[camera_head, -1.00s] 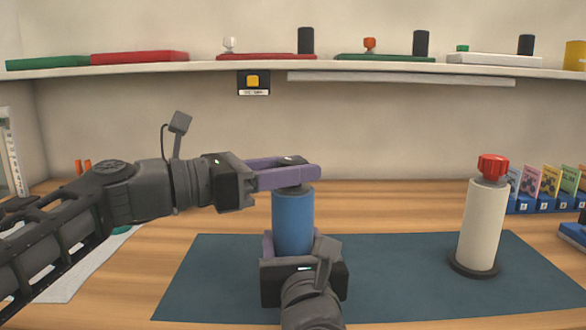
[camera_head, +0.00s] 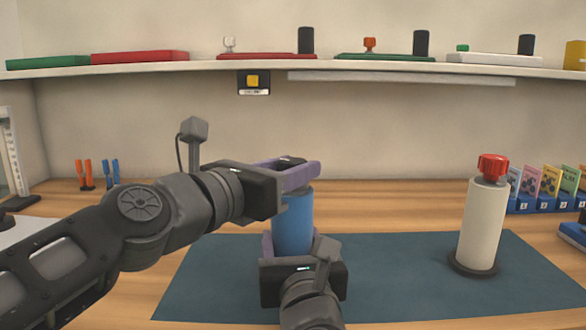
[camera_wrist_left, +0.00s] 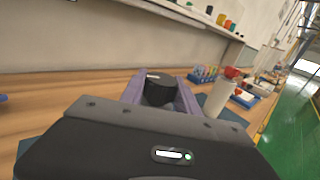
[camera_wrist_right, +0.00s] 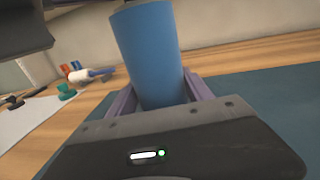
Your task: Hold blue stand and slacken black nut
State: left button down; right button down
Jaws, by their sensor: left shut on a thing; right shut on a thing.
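The blue stand (camera_head: 293,222) stands upright on the dark mat, near the middle of the head view. It also fills the middle of the right wrist view (camera_wrist_right: 148,50). My right gripper (camera_head: 292,246) is shut on its lower part from the front. The black nut (camera_head: 291,160) sits on top of the stand, mostly hidden by fingers in the head view. It shows between the purple fingers in the left wrist view (camera_wrist_left: 159,92). My left gripper (camera_head: 290,172) is shut on the nut from the left.
A white stand (camera_head: 483,225) with a red nut (camera_head: 493,167) stands at the right of the dark mat (camera_head: 400,270). Card holders (camera_head: 545,203) line the right back. Orange and blue tools (camera_head: 100,173) stand at the back left. A shelf (camera_head: 400,68) runs above.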

pick_arm(q)
jog(key=shift+s+a+r+n+t+y, duration=0.1)
jog(key=shift+a+r+n+t+y, duration=0.1)
jog(key=shift+n+t+y, duration=0.45)
jog(key=shift+a+r+n+t+y, duration=0.2)
jog(key=shift+n+t+y, duration=0.2)
jog(key=shift+y, duration=0.35)
jog(key=shift+d+n+t+y, duration=0.25)
jog(key=shift+n+t+y, duration=0.2)
jog(key=shift+n+y, duration=0.45)
jog(key=shift+d+f+y, duration=0.15)
jog(key=shift+y, duration=0.25)
jog(key=c, duration=1.2)
grip_release()
jog(key=shift+c, duration=0.2)
jog(key=o, duration=0.3)
jog(key=shift+f, duration=0.2)
jog(key=shift+o, duration=0.2)
jog(key=v, duration=0.7)
